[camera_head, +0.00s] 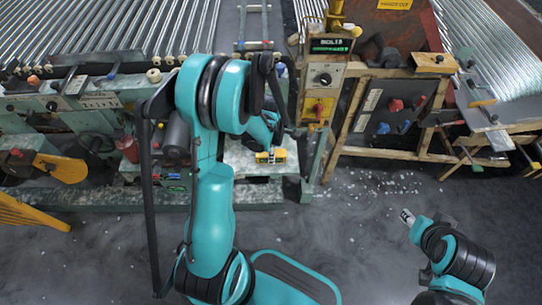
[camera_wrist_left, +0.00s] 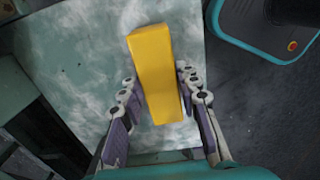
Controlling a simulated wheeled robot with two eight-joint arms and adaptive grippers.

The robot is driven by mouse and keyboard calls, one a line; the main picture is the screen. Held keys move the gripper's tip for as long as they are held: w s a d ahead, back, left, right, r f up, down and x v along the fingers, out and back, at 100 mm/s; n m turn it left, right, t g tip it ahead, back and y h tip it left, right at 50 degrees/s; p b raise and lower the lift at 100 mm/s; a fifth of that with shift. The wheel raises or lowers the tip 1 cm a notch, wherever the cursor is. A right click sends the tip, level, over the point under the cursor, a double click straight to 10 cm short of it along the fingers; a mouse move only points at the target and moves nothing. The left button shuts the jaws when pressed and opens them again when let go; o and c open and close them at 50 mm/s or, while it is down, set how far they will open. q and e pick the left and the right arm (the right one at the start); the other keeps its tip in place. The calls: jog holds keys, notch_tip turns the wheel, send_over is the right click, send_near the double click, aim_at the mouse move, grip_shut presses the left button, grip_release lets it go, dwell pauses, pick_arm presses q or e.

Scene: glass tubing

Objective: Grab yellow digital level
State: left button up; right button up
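The yellow digital level (camera_head: 264,157) lies on a pale, worn machine ledge in the head view. In the left wrist view the level (camera_wrist_left: 155,65) is a plain yellow block, slightly tilted, with its near end between the fingers. My left gripper (camera_wrist_left: 160,98) is open, one finger on each side of the level; whether either finger touches it is not clear. In the head view my left gripper (camera_head: 273,140) is just behind the level, partly hidden by my arm. My right gripper (camera_head: 406,216) is over the floor at lower right, away from the level; its opening is too small to judge.
The pale ledge (camera_head: 240,164) has a bare surface around the level. A control box (camera_head: 321,76) with a green display stands behind to the right. A wooden-framed stand (camera_head: 390,120) is farther right. Glass tubes (camera_head: 100,30) lie in rows behind. The front floor is mostly clear.

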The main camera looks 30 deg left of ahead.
pick_arm(q)
grip_shut()
jog(key=shift+r, duration=0.1)
